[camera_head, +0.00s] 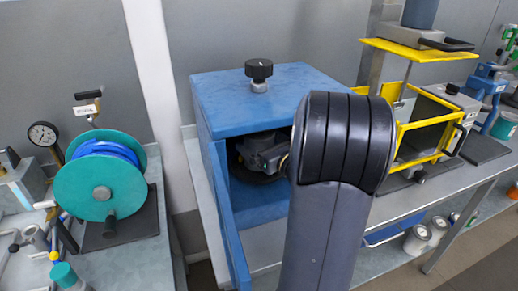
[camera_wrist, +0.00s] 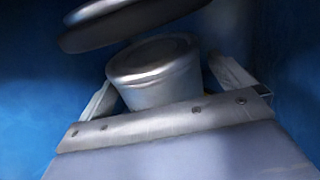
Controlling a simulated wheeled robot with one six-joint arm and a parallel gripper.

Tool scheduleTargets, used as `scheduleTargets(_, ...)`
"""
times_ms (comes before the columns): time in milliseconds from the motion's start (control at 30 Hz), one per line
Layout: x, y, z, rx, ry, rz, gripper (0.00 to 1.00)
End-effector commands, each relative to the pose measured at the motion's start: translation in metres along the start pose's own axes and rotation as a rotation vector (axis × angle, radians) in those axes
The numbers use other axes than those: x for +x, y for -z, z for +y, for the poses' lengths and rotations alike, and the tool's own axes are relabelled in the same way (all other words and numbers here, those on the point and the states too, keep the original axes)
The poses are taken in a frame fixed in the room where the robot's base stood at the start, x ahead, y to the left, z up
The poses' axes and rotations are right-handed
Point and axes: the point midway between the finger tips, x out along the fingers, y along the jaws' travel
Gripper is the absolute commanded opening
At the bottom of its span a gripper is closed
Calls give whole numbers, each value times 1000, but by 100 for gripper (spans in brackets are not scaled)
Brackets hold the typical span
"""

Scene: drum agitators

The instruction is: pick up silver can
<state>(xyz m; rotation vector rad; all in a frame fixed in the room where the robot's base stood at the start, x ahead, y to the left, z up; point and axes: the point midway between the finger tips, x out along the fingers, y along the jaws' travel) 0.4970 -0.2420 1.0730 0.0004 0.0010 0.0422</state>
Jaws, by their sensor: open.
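In the wrist view a silver can (camera_wrist: 152,75) stands inside a blue cabinet, tilted in the picture. My gripper (camera_wrist: 170,88) is open, with one finger on each side of the can; I cannot tell whether either finger touches it. The can's lower part is hidden behind my gripper's body.
A dark round plate (camera_wrist: 125,20) hangs close above the can. Blue walls stand close on both sides. The machine has a black knob (camera_head: 259,70) on top and an open door (camera_head: 228,225). A teal reel (camera_head: 98,190) stands left, a yellow-framed machine (camera_head: 425,125) right.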

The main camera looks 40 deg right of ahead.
Motion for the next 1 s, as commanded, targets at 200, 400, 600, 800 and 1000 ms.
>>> scheduleTargets(200,11,0,0,0,0,0,100)
scheduleTargets(400,11,0,0,0,1,-1,95)
scheduleTargets(600,11,0,0,0,1,-1,79)
scheduleTargets(800,11,0,0,0,1,-1,62)
scheduleTargets(1000,11,0,0,0,1,-1,46)
